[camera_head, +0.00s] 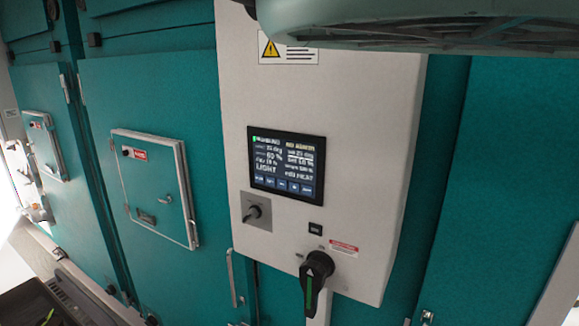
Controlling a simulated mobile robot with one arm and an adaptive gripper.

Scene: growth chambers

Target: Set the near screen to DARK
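The near screen (286,162) is a dark rectangular panel on the front of a white control cabinet (340,110). It shows lines of small white text, and one line at lower left reads LIGHT. A row of small blue buttons (282,184) runs along its bottom edge; their labels are too small to read. My gripper is not in view, so whether it is open or shut does not show.
Below the screen are a key switch (253,213) on a metal plate and a black rotary handle (317,279) that sticks out. Teal chamber doors with small hatches (157,187) stand to the left. A grey-green rounded part overhangs the top right.

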